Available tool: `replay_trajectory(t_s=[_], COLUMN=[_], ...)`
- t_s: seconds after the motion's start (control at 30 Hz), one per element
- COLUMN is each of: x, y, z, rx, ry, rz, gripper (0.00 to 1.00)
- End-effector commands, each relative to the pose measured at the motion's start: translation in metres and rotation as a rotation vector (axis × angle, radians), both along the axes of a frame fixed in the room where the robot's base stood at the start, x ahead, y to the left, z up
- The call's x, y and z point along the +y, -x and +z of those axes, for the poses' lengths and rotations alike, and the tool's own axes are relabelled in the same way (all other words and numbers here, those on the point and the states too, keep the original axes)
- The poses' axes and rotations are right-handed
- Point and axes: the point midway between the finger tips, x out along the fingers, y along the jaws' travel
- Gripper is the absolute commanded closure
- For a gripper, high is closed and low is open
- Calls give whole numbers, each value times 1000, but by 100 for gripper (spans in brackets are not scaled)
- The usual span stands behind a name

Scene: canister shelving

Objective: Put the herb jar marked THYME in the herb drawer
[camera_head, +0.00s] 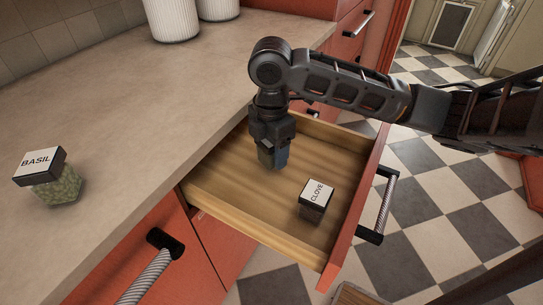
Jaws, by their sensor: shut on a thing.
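The herb drawer (300,252) is pulled out from the red cabinet and has a bare wooden floor. My gripper (272,160) points down inside the drawer's outline, toward its back left, behind the CLOVE jar. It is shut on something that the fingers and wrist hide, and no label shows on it. I see no jar with a readable THYME label. A square jar with a white-topped lid marked CLOVE (315,201) stands upright in the drawer's front right part. A jar of green herb marked BASIL (46,175) stands on the counter at the left.
The drawer's red front has a metal bar handle (383,205). Two white ribbed canisters (173,18) stand at the back of the counter (130,110). The drawer floor left of the CLOVE jar is free. A closed cabinet handle (150,275) is below the counter.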

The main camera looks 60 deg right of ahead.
Motion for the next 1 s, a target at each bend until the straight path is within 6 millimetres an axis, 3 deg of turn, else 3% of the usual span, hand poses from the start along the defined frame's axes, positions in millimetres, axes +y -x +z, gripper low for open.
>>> replay_trajectory(t_s=[0.2, 0.57, 0.6, 0.83, 1.0], x=[0, 0, 0, 0, 0], y=[0, 0, 0, 0, 0], z=[-26, -30, -29, -29, -29], rx=[0, 0, 0, 0, 0], ry=[0, 0, 0, 0, 0], rz=[-2, -1, -1, -1, -1], gripper=[76, 76, 36, 14, 13])
